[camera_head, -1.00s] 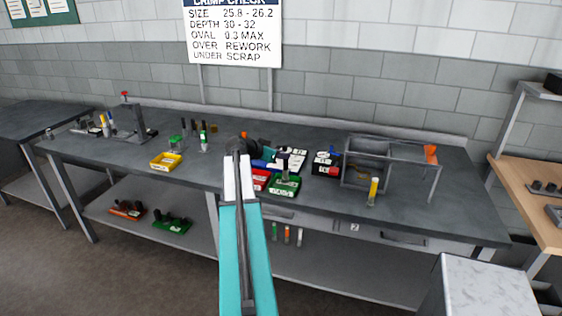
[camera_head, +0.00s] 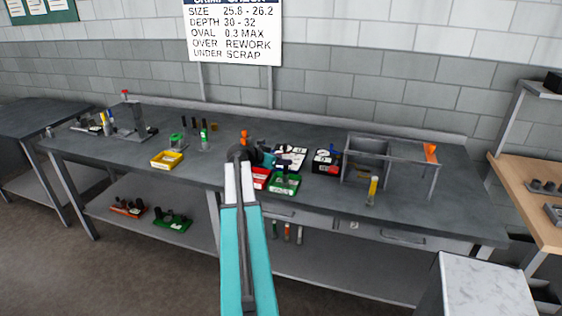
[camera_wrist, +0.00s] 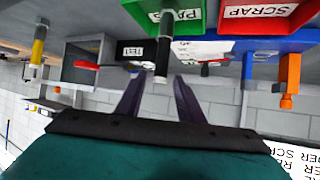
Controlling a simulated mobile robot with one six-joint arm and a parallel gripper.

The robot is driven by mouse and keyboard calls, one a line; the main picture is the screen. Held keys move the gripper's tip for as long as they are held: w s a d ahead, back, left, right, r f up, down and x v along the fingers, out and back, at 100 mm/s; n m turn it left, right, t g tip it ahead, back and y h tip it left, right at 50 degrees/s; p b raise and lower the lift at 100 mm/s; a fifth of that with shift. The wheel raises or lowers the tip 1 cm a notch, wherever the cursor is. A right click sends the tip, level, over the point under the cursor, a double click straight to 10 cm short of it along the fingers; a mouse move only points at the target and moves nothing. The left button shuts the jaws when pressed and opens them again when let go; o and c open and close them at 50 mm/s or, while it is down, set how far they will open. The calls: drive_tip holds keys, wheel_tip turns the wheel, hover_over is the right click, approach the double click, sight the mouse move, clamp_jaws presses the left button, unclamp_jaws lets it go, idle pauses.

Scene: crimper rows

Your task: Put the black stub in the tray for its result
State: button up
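In the wrist view, which looks upside down, the black stub (camera_wrist: 163,45) with a pale end stands at the green tray (camera_wrist: 183,12) marked PASS. My gripper (camera_wrist: 159,80) is open. Its two dark fingers are spread, with clear gaps beside the stub's pale end, and do not appear to touch it. The red tray (camera_wrist: 262,14) marked SCRAP is beside the green one. In the head view the green tray (camera_head: 286,190) and red tray (camera_head: 262,181) lie at the bench's front edge, and my gripper (camera_head: 280,164) is just behind them, its fingers hard to make out.
A yellow tray (camera_head: 166,160) lies to the left on the bench. A grey frame (camera_head: 392,152) and a yellow-topped cylinder (camera_head: 373,190) stand to the right. An orange-topped item (camera_wrist: 290,75) is near my gripper. Several small cylinders stand behind the yellow tray.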

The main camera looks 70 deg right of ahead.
drive_tip(key=shift+r+p, duration=0.2)
drive_tip(key=shift+p, duration=0.1)
drive_tip(key=b+v, duration=0.3)
drive_tip(key=v, duration=0.9)
drive_tip(key=shift+b, duration=0.4)
drive_tip(key=shift+f, duration=0.15)
